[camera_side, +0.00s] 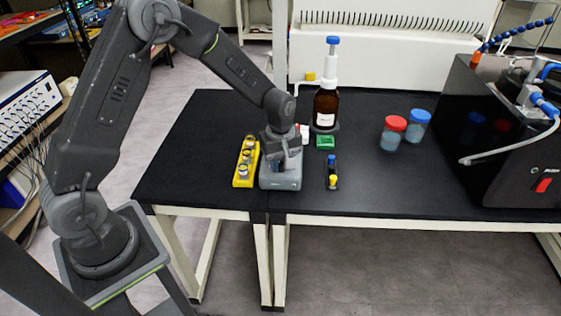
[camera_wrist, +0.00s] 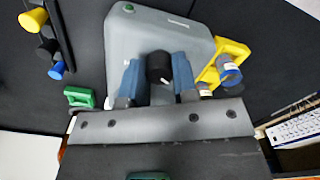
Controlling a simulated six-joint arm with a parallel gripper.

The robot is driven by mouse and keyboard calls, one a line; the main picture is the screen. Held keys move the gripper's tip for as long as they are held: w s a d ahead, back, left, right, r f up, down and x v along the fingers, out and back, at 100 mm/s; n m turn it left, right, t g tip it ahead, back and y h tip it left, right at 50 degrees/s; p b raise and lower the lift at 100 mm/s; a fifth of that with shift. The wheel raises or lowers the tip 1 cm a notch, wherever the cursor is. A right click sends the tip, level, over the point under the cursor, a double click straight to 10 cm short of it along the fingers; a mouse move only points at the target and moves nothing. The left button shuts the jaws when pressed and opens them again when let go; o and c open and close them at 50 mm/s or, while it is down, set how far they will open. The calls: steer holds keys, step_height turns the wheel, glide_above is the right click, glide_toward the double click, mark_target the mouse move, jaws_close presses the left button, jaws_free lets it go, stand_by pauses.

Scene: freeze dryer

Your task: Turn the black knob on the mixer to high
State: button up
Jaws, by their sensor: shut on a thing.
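The mixer (camera_side: 281,181) is a small grey box near the front edge of the black table in the side view. It fills the upper middle of the wrist view (camera_wrist: 150,30), with a green spot at its far corner. Its black knob (camera_wrist: 160,68) lies between the two blue fingers of my gripper (camera_wrist: 157,63). In the side view my gripper (camera_side: 283,143) points down over the mixer and hides the knob. The jaws are shut on the knob, one finger on each side. I cannot read the knob's setting.
A yellow rack (camera_side: 243,170) with vials stands close to the mixer's left. Small blue- and yellow-capped pieces (camera_side: 332,172) and a green block (camera_side: 325,143) lie to its right. A brown bottle (camera_side: 326,105) stands behind. Red- and blue-lidded jars (camera_side: 392,136) and a black machine (camera_side: 500,140) stand farther right.

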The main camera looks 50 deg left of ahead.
steer(key=shift+m, duration=0.3)
steer(key=m, duration=0.4)
steer(key=shift+m, duration=0.4)
steer(key=m, duration=1.2)
steer(key=shift+m, duration=0.4)
steer(key=m, duration=0.5)
steer(key=shift+m, duration=0.3)
steer(key=o, duration=0.9)
steer(key=shift+o, duration=0.2)
